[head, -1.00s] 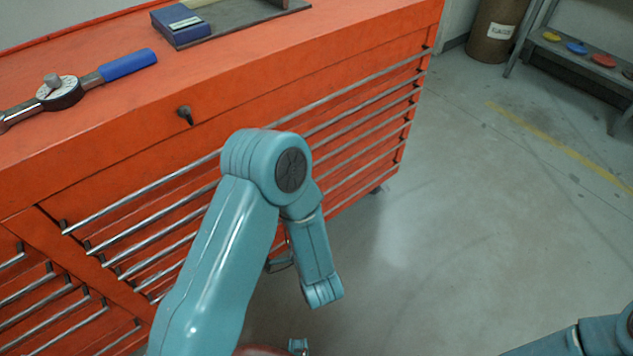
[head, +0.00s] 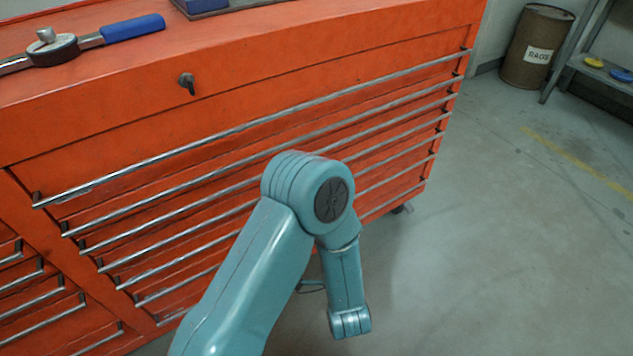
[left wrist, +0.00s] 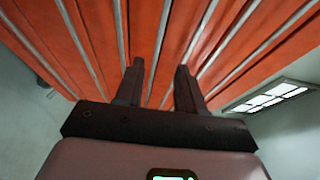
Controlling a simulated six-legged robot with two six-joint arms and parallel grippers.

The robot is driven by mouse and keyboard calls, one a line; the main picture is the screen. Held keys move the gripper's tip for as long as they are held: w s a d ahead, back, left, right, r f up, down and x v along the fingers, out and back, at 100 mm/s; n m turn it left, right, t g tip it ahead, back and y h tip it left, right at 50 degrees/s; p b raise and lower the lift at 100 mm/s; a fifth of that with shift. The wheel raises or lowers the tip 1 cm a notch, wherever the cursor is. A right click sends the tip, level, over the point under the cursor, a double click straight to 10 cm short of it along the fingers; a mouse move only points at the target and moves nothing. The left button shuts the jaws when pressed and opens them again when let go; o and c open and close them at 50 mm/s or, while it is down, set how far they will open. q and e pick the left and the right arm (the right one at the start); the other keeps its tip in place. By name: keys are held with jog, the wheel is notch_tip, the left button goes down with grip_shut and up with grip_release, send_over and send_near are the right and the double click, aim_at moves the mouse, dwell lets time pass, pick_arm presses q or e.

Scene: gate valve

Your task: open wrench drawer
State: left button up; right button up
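The orange tool chest (head: 240,105) fills the left and middle of the head view. Its wide drawers have long metal bar handles, the top one (head: 250,126) running nearly the full width. All drawers in view look shut. In the left wrist view, my left gripper (left wrist: 160,68) is open, its two dark fingers apart and pointing at the orange drawer fronts (left wrist: 145,30). A handle bar (left wrist: 160,45) appears between the fingers; I cannot tell whether they touch it. In the head view my left arm hides part of the lower drawers. My right gripper is not in view.
A ratchet wrench with a blue grip (head: 133,28) lies on the chest top. A key lock (head: 187,83) sticks out of the front. A brown drum (head: 537,45) and a shelf (head: 600,68) stand at the back right. The floor to the right is clear.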

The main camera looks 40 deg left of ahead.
pick_arm(q)
jog(key=b+x, duration=0.2)
jog(key=x, duration=1.2)
jog(key=shift+w+a, duration=0.15)
grip_shut()
